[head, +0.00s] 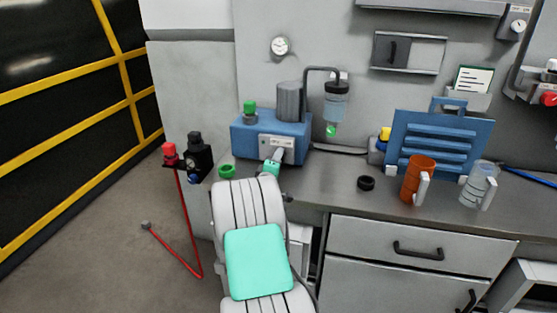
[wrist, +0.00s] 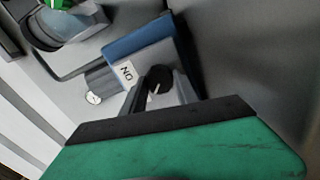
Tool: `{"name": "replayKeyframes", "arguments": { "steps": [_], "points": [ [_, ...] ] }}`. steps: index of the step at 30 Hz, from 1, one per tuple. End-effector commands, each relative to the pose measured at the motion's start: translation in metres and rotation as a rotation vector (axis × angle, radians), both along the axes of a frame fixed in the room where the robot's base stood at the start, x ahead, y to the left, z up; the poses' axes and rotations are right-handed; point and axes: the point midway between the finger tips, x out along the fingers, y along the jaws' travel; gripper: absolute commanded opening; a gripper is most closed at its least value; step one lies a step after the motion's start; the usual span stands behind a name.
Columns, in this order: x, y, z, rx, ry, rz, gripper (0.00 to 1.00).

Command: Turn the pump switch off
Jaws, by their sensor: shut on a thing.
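The pump is a blue box (head: 243,133) with a grey motor cylinder (head: 290,100) on top, at the back of the bench in the head view. A pale panel (head: 270,142) is on its front. In the wrist view the pump's blue body (wrist: 140,38) carries a label (wrist: 127,73) reading ON. The black round pump switch (wrist: 158,78) with a pale mark is beside the label. My gripper (head: 276,156) reaches the pump's front panel, and its fingers (wrist: 155,97) are shut on the switch. In the head view the gripper hides the switch.
A green ring (head: 227,171) lies left of my gripper. A black ring (head: 366,183), an orange mug (head: 418,180) and a clear mug (head: 479,185) stand to the right. A clear bottle (head: 336,105) hangs beside the pump's pipe. A blue slatted panel (head: 441,143) stands behind the mugs.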

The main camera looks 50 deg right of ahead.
Motion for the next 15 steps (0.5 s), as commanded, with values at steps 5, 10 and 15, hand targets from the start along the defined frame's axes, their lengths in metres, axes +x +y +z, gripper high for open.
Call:
{"name": "replayKeyframes", "arguments": {
  "steps": [5,10,15],
  "points": [
    [0.0017,0.0009,0.0007,-0.001,-0.002,0.004,0.38],
    [0.0003,-0.0001,0.0004,-0.001,-0.001,0.001,0.52],
    [-0.0005,-0.0007,0.0002,0.001,-0.001,-0.001,0.57]
  ]
}}
